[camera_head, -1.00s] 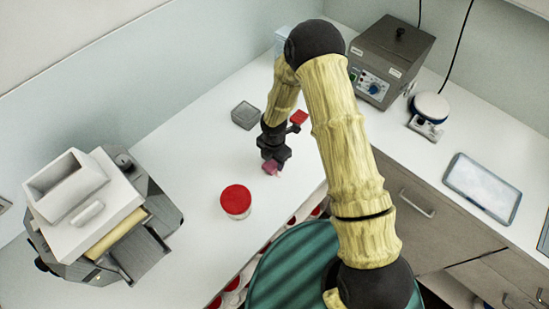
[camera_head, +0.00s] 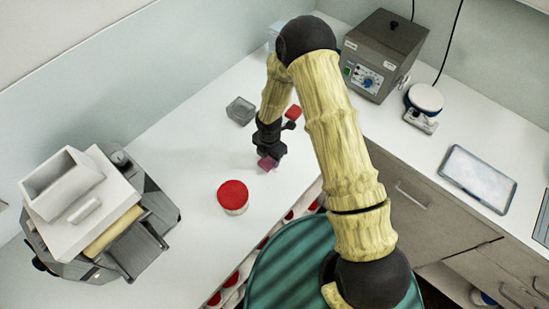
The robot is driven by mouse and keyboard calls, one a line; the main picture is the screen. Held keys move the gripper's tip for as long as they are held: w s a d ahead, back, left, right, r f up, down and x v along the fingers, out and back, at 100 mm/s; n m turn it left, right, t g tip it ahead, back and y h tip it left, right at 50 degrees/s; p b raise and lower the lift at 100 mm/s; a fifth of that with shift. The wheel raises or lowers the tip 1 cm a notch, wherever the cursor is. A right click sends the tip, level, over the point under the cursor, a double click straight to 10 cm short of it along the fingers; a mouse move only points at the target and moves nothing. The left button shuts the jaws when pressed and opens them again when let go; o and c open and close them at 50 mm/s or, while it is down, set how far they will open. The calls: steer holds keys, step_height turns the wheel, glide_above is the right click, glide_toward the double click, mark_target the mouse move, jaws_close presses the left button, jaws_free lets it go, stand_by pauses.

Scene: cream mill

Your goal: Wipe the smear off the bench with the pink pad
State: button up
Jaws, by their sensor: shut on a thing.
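The pink pad (camera_head: 267,163) is held in my gripper (camera_head: 268,156), low over the white bench (camera_head: 185,160) near its front edge. The gripper is shut on the pad. The pad appears at or very near the bench top; I cannot tell whether it touches. I cannot make out a smear on the bench here; it may be under or behind the pad and gripper.
A jar with a red lid (camera_head: 233,196) stands just left of the pad. A small grey box (camera_head: 240,110) lies behind. A white-and-grey machine (camera_head: 95,210) fills the left. A grey control unit (camera_head: 385,55), round-topped device (camera_head: 425,99) and tray (camera_head: 478,180) stand right.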

mark_target(270, 159)
step_height(270, 159, up, 4)
steer(key=shift+d+r+p, duration=0.1)
steer(key=shift+p, duration=1.15)
steer(key=shift+r+p, duration=1.4)
steer(key=shift+r, duration=0.45)
steer(key=shift+f, duration=0.1)
